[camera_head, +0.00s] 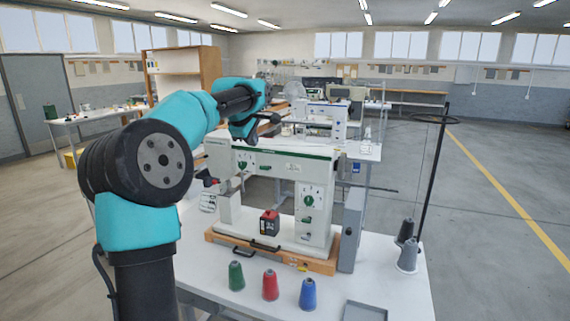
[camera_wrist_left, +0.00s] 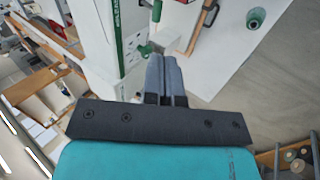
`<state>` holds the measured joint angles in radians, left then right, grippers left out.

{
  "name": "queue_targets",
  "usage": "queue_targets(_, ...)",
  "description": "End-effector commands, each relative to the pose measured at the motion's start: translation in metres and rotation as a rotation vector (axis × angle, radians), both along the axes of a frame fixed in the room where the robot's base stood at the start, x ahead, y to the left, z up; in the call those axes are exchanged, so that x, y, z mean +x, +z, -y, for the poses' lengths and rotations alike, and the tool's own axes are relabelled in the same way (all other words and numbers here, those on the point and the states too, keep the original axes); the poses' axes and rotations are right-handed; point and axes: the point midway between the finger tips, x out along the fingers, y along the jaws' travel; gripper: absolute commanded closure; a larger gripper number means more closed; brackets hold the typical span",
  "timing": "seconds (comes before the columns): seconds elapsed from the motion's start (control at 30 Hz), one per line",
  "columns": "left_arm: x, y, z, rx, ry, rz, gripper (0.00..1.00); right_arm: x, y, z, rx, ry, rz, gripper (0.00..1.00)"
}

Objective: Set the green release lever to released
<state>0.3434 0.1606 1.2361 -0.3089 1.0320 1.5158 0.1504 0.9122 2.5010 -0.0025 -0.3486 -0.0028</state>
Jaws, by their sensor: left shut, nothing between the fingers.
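A green lever-like part (camera_wrist_left: 146,48) shows just ahead of and to the left of my left gripper's fingertips (camera_wrist_left: 163,58) in the left wrist view; contact cannot be told. A darker green handle (camera_wrist_left: 156,10) lies farther off. In the head view, green controls show on the press head (camera_head: 242,165) and column (camera_head: 309,201); which is the release lever is unclear. My left gripper (camera_head: 251,140) is at the top left of the press, shut and empty. My right gripper is out of view.
Green (camera_head: 236,276), red (camera_head: 270,285) and blue (camera_head: 308,294) spools stand along the table front. A grey tray (camera_head: 365,312) and dark thread stand (camera_head: 432,180) are at right.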

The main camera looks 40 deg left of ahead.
Motion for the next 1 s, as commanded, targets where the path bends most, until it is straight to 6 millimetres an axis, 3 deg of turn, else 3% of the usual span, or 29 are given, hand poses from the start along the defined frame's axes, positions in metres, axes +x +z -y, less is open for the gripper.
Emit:
queue_targets(0.13, -0.012, 0.012, -0.008, -0.009, 0.046, 0.005, 1.0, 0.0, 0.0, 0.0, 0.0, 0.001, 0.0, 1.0)
queue_targets(0.53, -0.009, 0.008, -0.008, -0.01, 0.043, 0.003, 1.0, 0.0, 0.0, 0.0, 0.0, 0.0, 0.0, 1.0)
queue_targets(0.77, 0.003, -0.012, -0.012, -0.01, 0.042, 0.002, 1.0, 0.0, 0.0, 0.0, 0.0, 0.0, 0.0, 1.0)
queue_targets(1.0, 0.024, -0.046, -0.021, -0.011, 0.042, 0.001, 1.0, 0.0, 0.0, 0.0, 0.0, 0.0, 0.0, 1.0)
